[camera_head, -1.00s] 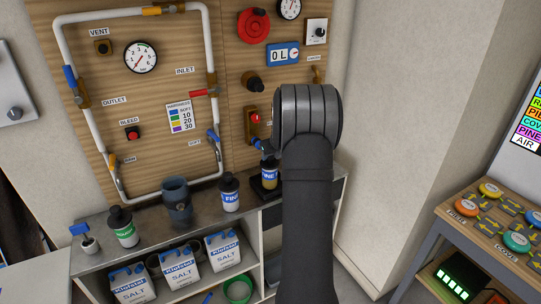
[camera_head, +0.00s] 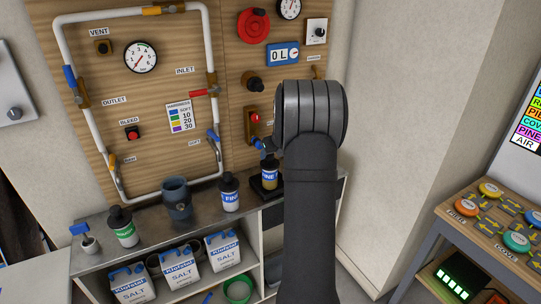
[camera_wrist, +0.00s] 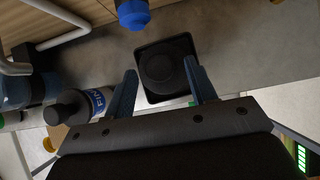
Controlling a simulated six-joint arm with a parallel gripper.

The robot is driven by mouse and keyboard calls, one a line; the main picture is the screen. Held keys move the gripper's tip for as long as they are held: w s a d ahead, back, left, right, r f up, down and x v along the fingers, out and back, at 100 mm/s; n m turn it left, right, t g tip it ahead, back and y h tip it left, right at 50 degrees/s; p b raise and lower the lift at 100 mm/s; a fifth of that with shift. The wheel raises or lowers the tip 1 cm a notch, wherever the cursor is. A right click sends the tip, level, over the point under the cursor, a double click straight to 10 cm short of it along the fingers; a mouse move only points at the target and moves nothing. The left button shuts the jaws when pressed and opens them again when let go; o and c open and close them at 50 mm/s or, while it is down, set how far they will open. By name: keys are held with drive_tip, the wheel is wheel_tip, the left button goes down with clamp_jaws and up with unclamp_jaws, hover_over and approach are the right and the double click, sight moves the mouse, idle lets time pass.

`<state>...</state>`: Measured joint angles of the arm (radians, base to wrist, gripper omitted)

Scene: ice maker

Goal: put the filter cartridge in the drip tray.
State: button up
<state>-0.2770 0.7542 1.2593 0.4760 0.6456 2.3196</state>
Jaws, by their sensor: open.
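In the wrist view the square tray (camera_wrist: 151,97) lies ahead, with the cartridge's round dark top (camera_wrist: 162,67) seen from above. My gripper (camera_wrist: 162,88) is open, its two blue fingers apart, one to each side of the tray in the picture and clear of the cartridge. In the head view my arm hides the gripper.
A blue-ended spout (camera_wrist: 133,12) hangs near the tray. Left of it stand a FINE-labelled bottle (camera_head: 230,192), a dark blue mug (camera_head: 177,198) and a green-labelled bottle (camera_head: 123,227). The piping board rises behind. Salt cartons (camera_head: 180,268) sit on the lower shelf.

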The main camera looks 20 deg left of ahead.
drive_tip(key=v, duration=1)
drive_tip(key=shift+f, duration=0.1)
drive_tip(key=x, duration=1.2)
drive_tip(key=shift+a, duration=0.1)
wheel_tip(320, 180, up, 2)
drive_tip(key=shift+r, duration=0.6)
drive_tip(key=shift+f, duration=0.1)
